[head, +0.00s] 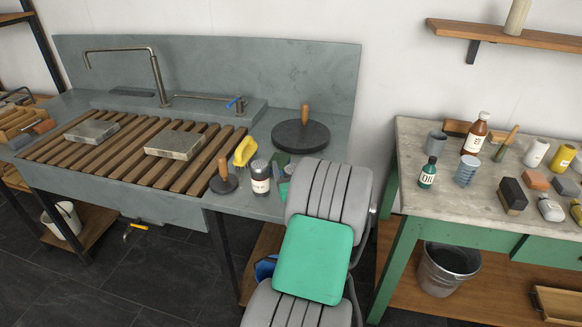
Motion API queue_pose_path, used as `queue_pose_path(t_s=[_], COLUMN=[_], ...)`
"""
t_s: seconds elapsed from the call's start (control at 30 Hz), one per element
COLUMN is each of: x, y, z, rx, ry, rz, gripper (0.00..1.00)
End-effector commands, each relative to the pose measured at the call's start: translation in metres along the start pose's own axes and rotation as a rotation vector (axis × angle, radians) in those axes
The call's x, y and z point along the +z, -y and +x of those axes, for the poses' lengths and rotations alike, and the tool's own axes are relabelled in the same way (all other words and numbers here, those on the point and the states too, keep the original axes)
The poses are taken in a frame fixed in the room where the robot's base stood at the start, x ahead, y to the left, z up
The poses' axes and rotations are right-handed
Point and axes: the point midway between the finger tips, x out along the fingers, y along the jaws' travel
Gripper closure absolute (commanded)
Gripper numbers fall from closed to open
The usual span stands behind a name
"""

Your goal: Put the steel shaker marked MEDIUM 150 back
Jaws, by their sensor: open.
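A steel shaker (260,178) with a perforated-looking top and a white label stands upright on the right front of the grey sink counter (232,202). The label's print is too small to read. My gripper (283,176) is just right of the shaker, mostly hidden behind my grey and green arm. Only small green parts of it show. It is open, and the shaker seems to stand free of it; whether they touch is hard to tell.
Close left of the shaker are a dark round tool with a wooden knob (223,180) and a yellow brush (244,151). A large dark disc with a wooden handle (301,134) lies behind. A green bench (410,190) at right holds bottles, cups and blocks.

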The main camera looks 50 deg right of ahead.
Motion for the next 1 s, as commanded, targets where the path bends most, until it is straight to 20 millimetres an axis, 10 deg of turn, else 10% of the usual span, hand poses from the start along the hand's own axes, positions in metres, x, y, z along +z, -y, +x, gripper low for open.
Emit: queue_pose_path(t_s=[0.23, 0.7, 0.87, 1.0], x=[0.0, 0.0, -0.002, 0.002], y=[-0.002, -0.002, 0.002, 0.042], z=[-0.014, -0.115, -0.12, -0.112], rx=[0.004, 0.005, -0.004, -0.115], ry=[0.0, 0.0, 0.001, 0.053], rz=[0.0, 0.0, -0.001, -0.016], gripper=[0.24, 0.24, 0.24, 0.24])
